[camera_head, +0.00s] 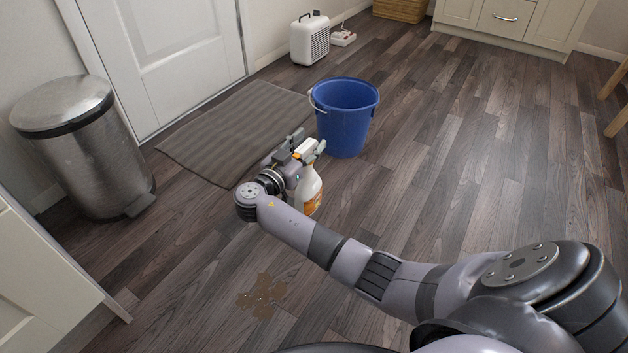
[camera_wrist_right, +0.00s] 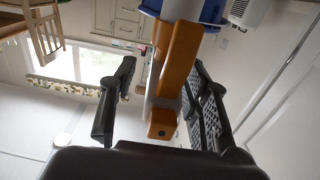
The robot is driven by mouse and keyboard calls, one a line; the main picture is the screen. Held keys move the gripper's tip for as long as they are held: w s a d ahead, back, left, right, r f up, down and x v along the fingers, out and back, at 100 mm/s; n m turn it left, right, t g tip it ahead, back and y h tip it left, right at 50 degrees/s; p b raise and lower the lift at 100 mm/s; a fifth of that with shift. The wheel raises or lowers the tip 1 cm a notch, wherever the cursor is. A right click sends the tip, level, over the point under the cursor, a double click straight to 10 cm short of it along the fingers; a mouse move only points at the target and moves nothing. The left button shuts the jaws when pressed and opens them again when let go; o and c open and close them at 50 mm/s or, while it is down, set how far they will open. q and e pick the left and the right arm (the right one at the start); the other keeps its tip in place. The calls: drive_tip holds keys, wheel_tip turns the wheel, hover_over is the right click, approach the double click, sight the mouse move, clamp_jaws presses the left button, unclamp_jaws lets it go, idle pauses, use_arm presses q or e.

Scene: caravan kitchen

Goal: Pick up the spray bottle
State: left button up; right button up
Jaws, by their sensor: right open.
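The spray bottle (camera_head: 309,194), with a white body and an orange label, stands upright on the floor in front of the blue bucket. My right gripper (camera_head: 306,143) is at the height of its spray head, with the arm partly covering the bottle. In the right wrist view the orange spray head (camera_wrist_right: 178,62) lies between the two open dark fingers of my right gripper (camera_wrist_right: 163,85). It is closer to the right finger; I cannot tell whether they touch. My left gripper is not in view.
The blue bucket (camera_head: 345,125) stands just behind the bottle. A grey mat (camera_head: 225,130) lies by the door, a metal bin (camera_head: 85,150) stands at the left, and a white heater (camera_head: 310,40) is farther back. A brown stain (camera_head: 263,295) marks the floor.

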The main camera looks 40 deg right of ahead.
drive_tip(key=shift+a, duration=0.1)
clamp_jaws()
idle(0.4)
idle(0.5)
drive_tip(key=shift+r, duration=0.1)
